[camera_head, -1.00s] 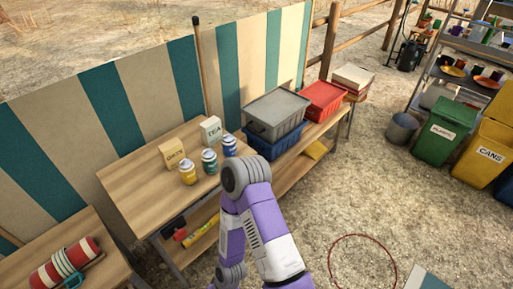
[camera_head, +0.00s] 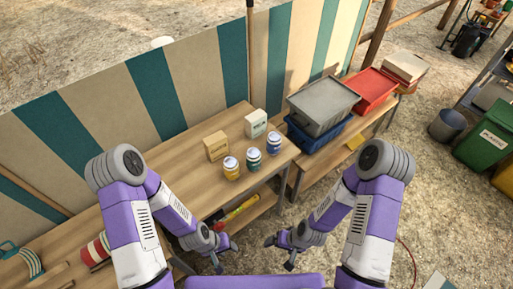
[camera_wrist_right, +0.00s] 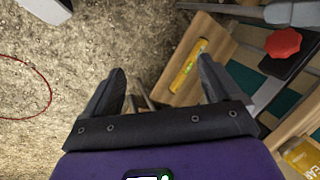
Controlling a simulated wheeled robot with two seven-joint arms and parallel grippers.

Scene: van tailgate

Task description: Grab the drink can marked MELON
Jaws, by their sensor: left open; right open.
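My left gripper (camera_head: 222,256) is open and empty, low in front of the table and below the cans. My right gripper (camera_head: 282,254) is open and empty, to the right of it, also in front of the table. In the right wrist view its spread fingers (camera_wrist_right: 160,88) have nothing between them.
A tan box (camera_head: 216,146) and a pale box (camera_head: 256,123) stand behind the cans. A grey crate (camera_head: 323,105) on a blue one and a red crate (camera_head: 371,90) stand right of the table. A yellow level (camera_head: 238,212) lies on the lower shelf. A striped screen (camera_head: 190,80) runs behind.

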